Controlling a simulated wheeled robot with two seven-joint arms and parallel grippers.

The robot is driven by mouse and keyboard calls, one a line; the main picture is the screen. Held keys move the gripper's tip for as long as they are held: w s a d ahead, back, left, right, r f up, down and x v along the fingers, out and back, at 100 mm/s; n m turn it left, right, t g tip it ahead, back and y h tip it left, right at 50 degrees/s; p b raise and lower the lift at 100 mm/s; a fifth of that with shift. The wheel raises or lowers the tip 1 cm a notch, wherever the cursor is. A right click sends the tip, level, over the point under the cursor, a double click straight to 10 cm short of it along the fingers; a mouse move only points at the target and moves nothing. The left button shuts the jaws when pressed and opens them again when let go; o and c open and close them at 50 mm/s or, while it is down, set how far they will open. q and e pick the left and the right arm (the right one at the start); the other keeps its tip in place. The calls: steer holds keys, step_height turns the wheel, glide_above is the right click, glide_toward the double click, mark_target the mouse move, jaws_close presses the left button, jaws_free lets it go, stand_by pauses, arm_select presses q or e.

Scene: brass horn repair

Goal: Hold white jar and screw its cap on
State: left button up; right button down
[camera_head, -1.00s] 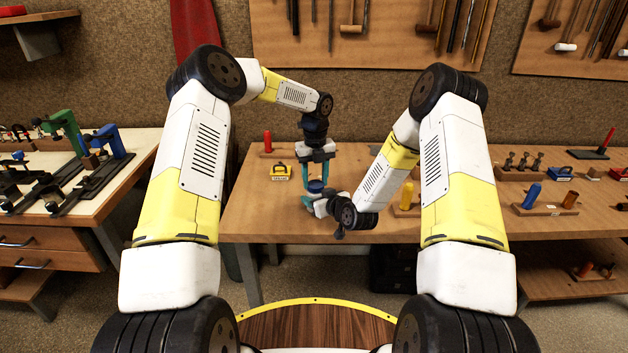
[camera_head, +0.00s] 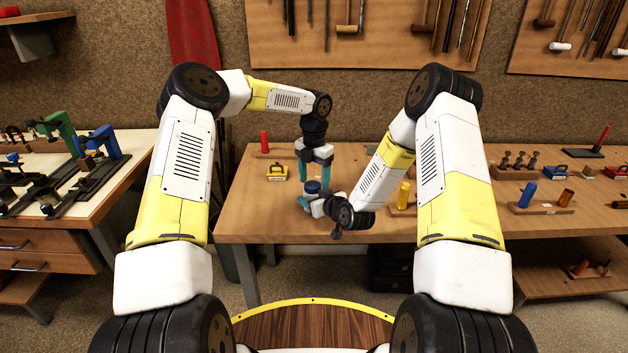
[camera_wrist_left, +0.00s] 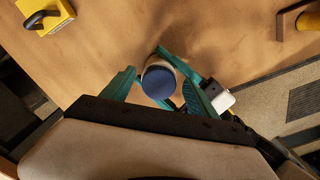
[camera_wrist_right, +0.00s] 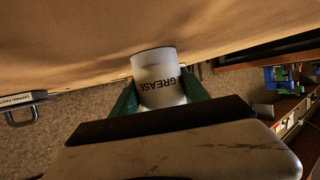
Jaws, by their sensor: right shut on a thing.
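The white jar marked GREASE (camera_wrist_right: 158,78) is in my right gripper (camera_wrist_right: 160,96), which is shut around its sides near the front edge of the bench. The blue cap (camera_head: 313,187) is at the jar's top. In the left wrist view the cap (camera_wrist_left: 158,82) covers the jar's mouth, with a pale strip of jar beside it. I cannot tell how tight it sits. My left gripper (camera_head: 314,178) points down over the cap. Its teal fingers are spread apart, one on each side, and look clear of the cap. The right gripper's fingers are mostly hidden in the head view.
A yellow block with a black handle (camera_head: 277,172) stands left of the grippers. A red peg (camera_head: 264,142) is behind it. A yellow peg on a wooden base (camera_head: 403,195) is to the right, beside my right forearm. The workbench (camera_head: 250,215) is bare at its front left.

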arm_select(q)
steer(key=shift+r, duration=0.1)
steer(key=shift+r, duration=2.15)
steer(key=shift+o, duration=0.3)
